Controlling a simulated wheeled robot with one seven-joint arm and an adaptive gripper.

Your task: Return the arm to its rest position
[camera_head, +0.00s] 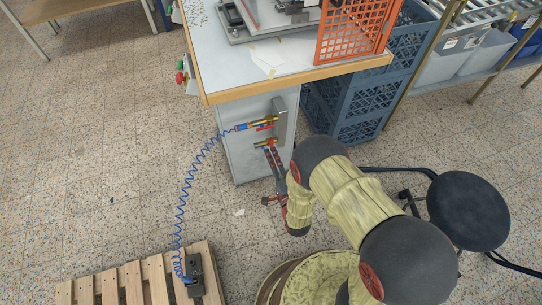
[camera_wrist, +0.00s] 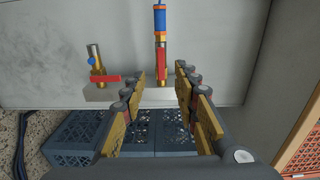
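My arm reaches toward the table's grey side panel, away from any folded pose. In the head view my gripper (camera_head: 271,160) is just below the air valves and partly hidden by my arm. In the wrist view my gripper (camera_wrist: 160,82) is open, with nothing between its fingers. Ahead of the fingers, a blue-and-orange hose coupling (camera_wrist: 160,22) joins a valve with a red handle (camera_wrist: 161,55). A second brass valve (camera_wrist: 95,58) with a red lever is to the left. The coupling also shows in the head view (camera_head: 244,126), with a coiled blue hose (camera_head: 189,178).
The white worktable (camera_head: 225,60) carries an orange crate (camera_head: 338,45). Blue crates (camera_head: 350,100) are stacked beside it. A black stool (camera_head: 468,210) stands at right. The hose runs down to a foot pedal (camera_head: 195,275) on a wooden pallet (camera_head: 132,280). The left floor is clear.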

